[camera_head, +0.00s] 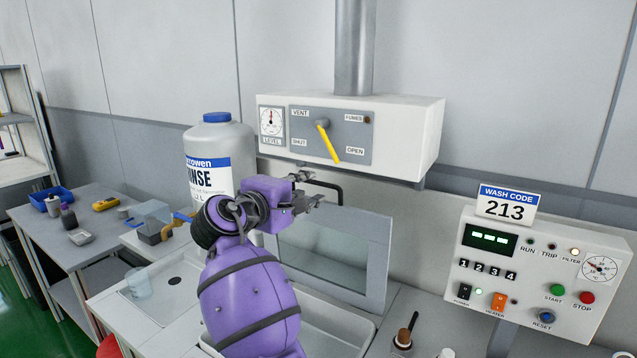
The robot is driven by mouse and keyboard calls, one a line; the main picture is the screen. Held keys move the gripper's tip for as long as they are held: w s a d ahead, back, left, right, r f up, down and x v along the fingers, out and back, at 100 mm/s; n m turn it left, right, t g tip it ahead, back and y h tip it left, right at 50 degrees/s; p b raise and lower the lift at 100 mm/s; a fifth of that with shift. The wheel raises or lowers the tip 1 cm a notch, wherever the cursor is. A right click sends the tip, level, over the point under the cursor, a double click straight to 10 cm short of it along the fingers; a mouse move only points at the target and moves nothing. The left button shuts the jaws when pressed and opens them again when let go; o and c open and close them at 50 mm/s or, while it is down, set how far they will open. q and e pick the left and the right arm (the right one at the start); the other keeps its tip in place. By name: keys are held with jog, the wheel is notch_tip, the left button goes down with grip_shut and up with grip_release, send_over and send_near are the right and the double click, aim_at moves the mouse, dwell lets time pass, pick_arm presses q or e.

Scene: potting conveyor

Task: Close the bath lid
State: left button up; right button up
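The bath lid (376,264) is a grey-framed clear panel, standing raised and tilted over the white bath basin (345,331). A black bar handle (335,187) shows at the lid's upper edge. My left gripper is not in view.
A white vent box (425,140) with a yellow lever (328,142) hangs above the lid. A rinse bottle (218,145) stands behind my arm. A cluttered side table (98,240) is at left.

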aim_at(316, 184)
jog(key=shift+x, duration=2.4)
jog(key=shift+d, duration=0.1)
grip_shut()
